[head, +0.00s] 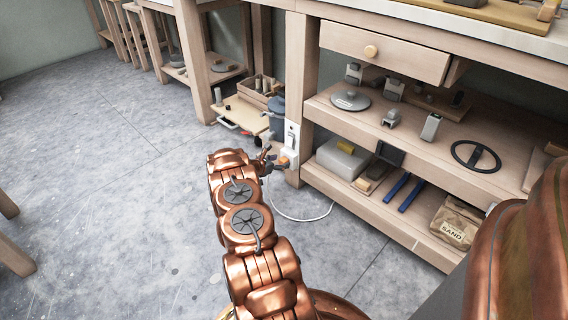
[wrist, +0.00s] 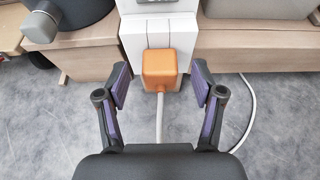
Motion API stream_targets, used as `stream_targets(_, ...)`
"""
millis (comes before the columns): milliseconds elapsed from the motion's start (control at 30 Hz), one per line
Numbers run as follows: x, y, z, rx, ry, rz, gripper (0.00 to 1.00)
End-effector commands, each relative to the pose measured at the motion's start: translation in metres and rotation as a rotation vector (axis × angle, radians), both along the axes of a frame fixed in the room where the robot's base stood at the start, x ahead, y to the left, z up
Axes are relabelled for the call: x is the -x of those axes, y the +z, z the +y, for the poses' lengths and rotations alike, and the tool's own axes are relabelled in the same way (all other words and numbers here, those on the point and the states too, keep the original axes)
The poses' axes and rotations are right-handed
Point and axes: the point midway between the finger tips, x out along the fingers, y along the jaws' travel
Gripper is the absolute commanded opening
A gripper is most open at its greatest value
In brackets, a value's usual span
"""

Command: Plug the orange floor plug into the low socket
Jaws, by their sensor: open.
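The orange plug (wrist: 160,70) sits against the front of the white socket box (wrist: 136,42) in the wrist view, with its white cord hanging down from it. In the head view the plug (head: 283,161) shows small at the low white socket unit (head: 291,140) on the bench leg. My gripper (wrist: 160,86) is open, with one purple-padded finger on each side of the plug and a gap on both sides. In the head view my gripper (head: 272,163) reaches the socket from the left. The plug's pins are hidden, so how deep it sits cannot be seen.
A white cord (head: 305,219) loops on the concrete floor below the socket. A workbench with shelves (head: 400,215) stands to the right, holding tools and a sand bag (head: 455,221). A dark blue container (head: 277,117) stands behind the socket.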

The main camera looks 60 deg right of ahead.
Motion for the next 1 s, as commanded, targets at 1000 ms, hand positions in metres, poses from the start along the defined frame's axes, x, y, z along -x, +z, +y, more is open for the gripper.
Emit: stream_targets(1000,-0.028,0.044,0.100,0.001,0.001,-0.001,0.68)
